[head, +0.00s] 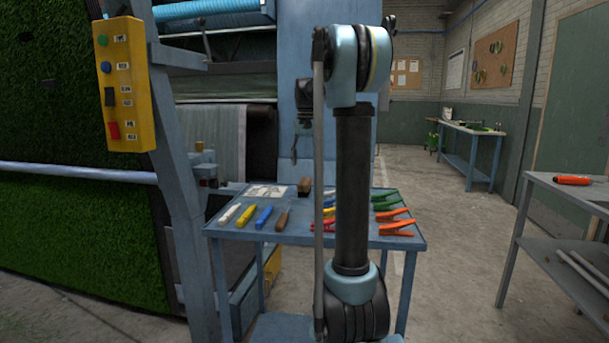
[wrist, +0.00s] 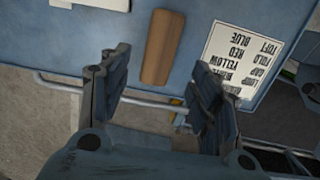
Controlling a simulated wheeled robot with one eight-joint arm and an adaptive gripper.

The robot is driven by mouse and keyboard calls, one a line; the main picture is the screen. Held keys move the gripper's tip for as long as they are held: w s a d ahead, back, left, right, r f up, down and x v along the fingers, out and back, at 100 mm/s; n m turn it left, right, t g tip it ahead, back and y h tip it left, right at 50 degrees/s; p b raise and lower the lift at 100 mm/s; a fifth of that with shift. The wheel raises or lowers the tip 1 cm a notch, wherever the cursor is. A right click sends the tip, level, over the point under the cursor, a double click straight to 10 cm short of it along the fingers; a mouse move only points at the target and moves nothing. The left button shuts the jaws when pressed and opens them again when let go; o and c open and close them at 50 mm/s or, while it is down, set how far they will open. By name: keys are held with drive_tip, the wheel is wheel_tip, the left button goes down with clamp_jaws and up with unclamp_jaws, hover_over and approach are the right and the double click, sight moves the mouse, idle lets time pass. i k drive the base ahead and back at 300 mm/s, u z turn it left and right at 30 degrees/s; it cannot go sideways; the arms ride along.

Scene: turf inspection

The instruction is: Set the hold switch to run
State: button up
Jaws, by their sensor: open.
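A yellow control box (head: 126,85) is on the frame post at the left of the head view.
A blue cart (head: 345,240) carries coloured tools, a printed card (head: 266,191) and the brown block. A turf-covered panel (head: 75,240) stands left of the post. A grey table (head: 575,190) is at right. Open floor (head: 455,240) lies between cart and table.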

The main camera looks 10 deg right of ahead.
sight(113, 124)
drive_tip(key=k, duration=1)
